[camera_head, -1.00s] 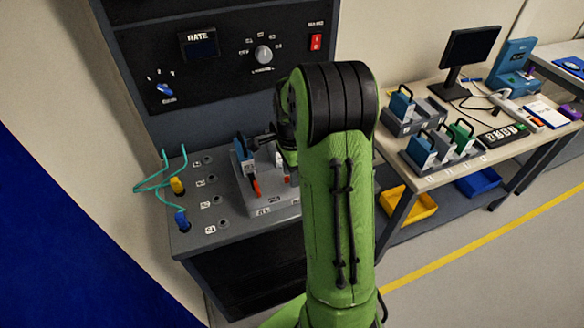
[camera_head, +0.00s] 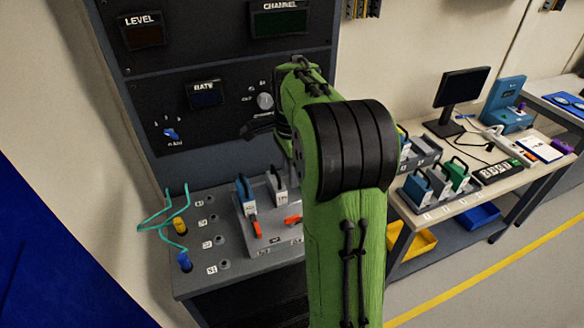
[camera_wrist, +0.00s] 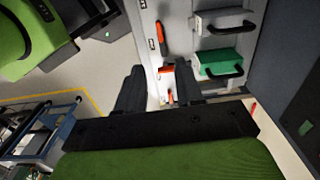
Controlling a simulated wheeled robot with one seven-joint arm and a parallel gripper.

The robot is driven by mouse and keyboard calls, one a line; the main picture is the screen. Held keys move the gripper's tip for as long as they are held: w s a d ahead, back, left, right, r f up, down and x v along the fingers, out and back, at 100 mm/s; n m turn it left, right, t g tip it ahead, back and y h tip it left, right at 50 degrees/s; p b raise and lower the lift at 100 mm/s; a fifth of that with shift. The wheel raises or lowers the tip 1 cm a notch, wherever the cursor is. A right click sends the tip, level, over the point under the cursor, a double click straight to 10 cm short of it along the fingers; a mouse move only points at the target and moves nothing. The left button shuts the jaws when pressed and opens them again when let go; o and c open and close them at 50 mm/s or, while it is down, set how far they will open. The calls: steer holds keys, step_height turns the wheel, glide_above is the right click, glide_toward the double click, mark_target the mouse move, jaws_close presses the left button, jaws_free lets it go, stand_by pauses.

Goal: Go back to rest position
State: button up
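My gripper (camera_wrist: 160,80) shows in the wrist view with its two black fingers apart and nothing between them. In the head view its dark end (camera_head: 260,126) is partly hidden by my green arm, above the console and in front of the panel. Below it, a grey fixture (camera_head: 262,243) on the console holds a blue handled module (camera_head: 244,192) and a grey handled module (camera_head: 277,186), with orange levers in front. The wrist view shows a green handled module (camera_wrist: 222,63) and a pale handled module (camera_wrist: 222,22). My arm hides the fixture's right side.
The console panel (camera_head: 215,125) with knobs and displays rises close behind my gripper. Teal cables (camera_head: 163,212) loop at the console's left. A workbench (camera_head: 415,214) on the right holds several handled modules, a monitor (camera_head: 461,87) and a blue device (camera_head: 508,100). Floor at the lower right is clear.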

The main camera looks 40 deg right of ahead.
steer(key=s+a+r+n+t, duration=0.2)
steer(key=s+a+r+n, duration=0.1)
steer(key=s+a+n, duration=0.3)
steer(key=s+a+r+n+t, duration=0.1)
steer(key=s+a+r+n, duration=0.2)
steer(key=a+n, duration=0.35)
steer(key=s+a+f+n+t, duration=0.2)
steer(key=s+a+f+n, duration=0.1)
steer(key=s+a+n, duration=0.3)
steer(key=s+n, duration=0.2)
steer(key=s, duration=0.1)
steer(key=shift+n+t, duration=0.3)
steer(key=shift+n, duration=0.05)
steer(key=shift+d, duration=0.1)
